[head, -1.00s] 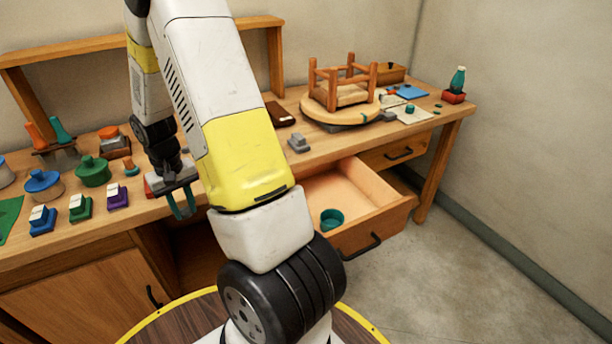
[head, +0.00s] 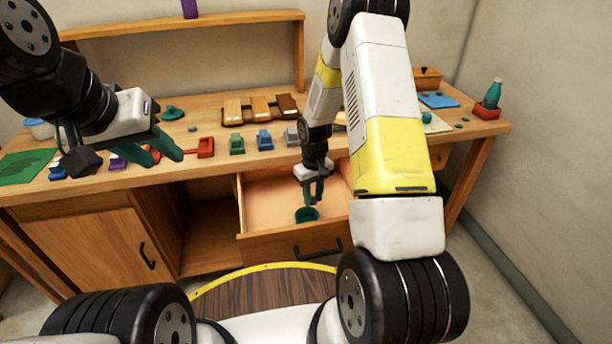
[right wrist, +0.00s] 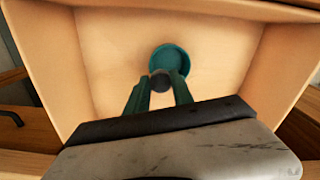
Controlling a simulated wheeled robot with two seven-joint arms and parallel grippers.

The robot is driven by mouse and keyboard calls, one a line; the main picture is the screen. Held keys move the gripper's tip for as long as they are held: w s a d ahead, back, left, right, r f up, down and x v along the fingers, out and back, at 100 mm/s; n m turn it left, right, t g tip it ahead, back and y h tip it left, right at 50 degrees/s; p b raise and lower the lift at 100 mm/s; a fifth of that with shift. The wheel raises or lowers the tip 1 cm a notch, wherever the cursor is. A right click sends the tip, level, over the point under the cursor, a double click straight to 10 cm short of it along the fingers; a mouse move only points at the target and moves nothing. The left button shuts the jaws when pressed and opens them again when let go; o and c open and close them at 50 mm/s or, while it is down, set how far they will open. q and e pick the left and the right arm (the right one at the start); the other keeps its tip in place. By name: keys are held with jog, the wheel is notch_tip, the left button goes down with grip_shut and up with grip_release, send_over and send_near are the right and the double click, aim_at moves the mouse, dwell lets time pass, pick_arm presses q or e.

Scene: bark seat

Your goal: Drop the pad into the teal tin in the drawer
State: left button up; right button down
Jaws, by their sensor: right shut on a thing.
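The teal tin (head: 306,215) is a small round open cup on the floor of the open drawer (head: 270,244). It also shows in the right wrist view (right wrist: 180,56). My right gripper (head: 313,202) points down into the drawer, just above the tin in the picture. In the right wrist view its teal fingers (right wrist: 158,90) are shut on the pad (right wrist: 160,80), a small dark grey round piece. The pad overlaps the tin's lower left edge there; its height above the tin is unclear. My left gripper (head: 166,157) is open and empty over the bench's left part.
The wooden bench (head: 210,172) carries coloured blocks, with a red one (head: 205,147) near its front edge. A rack of wooden blocks (head: 260,108) stands behind. The rest of the drawer floor looks clear. A teal bottle (head: 492,95) stands at the far right.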

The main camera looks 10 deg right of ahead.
jog(key=shift+f, duration=2.5)
jog(key=c, duration=1)
grip_release()
notch_tip(320, 180, up, 8)
jog(key=shift+f, duration=0.1)
